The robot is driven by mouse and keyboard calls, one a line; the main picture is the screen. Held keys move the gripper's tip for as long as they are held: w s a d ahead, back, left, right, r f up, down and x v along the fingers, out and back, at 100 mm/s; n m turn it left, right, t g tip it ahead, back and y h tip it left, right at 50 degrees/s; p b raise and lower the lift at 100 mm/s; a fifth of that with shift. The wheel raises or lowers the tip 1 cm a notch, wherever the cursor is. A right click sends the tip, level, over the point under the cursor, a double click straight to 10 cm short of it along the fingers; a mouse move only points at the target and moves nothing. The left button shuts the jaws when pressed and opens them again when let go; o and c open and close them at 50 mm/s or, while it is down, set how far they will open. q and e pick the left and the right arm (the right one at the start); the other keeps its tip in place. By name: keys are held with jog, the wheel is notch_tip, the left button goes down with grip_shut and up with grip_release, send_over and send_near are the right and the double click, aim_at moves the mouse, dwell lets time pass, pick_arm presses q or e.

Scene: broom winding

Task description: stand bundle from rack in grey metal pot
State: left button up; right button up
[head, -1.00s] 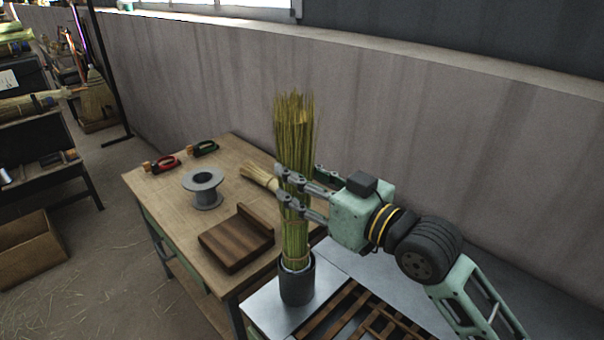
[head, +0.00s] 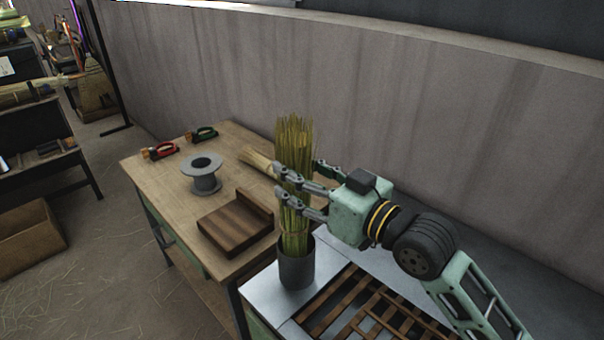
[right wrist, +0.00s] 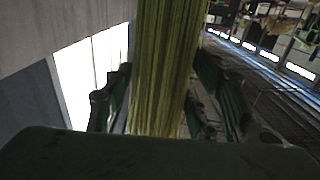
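The bundle (head: 295,150) of yellow-green broom straw stands nearly upright with its lower end inside the grey metal pot (head: 297,270). The pot stands on the metal top at the near end of the bench. My right gripper (head: 287,183) is around the middle of the bundle, its fingers spread on both sides. In the right wrist view the bundle (right wrist: 165,65) runs between the fingers, with a gap showing on the left side. The bundle's foot is hidden by the pot wall. My left gripper is not in view.
A wooden table (head: 175,190) adjoins on the left, with a grey spool (head: 204,172), a dark wooden block (head: 236,222), a small straw brush (head: 258,163) and red (head: 160,150) and green (head: 202,135) handled tools. A slatted wooden rack (head: 365,310) lies right of the pot.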

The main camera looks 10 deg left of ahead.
jog(key=shift+o, duration=1)
jog(key=v, duration=1.2)
